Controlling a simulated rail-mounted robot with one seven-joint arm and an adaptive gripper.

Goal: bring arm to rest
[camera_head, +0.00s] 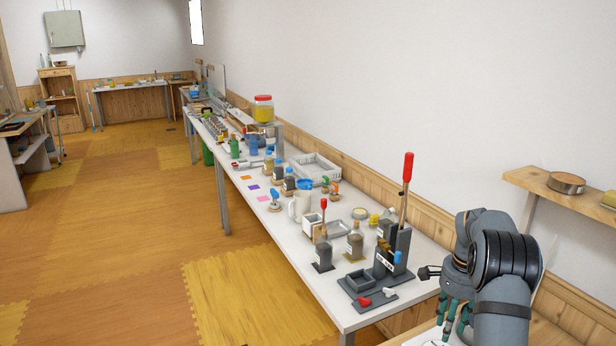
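My arm is at the right, bent and close to the camera. The dark end of my gripper (427,272) points left toward the near end of the white table (318,283). It is small and partly hidden by the arm, so I cannot tell whether its fingers are apart. I see nothing clearly held in it. Just left of it on the table stands a dark device with a red-tipped lever (405,182), apparently apart from the gripper.
Several bottles, a white mug (299,207) and a grey crate (318,168) crowd the table. A jar with a red lid (263,108) stands raised farther back. A wooden shelf (540,188) juts from the right wall. The floor left of the table is clear.

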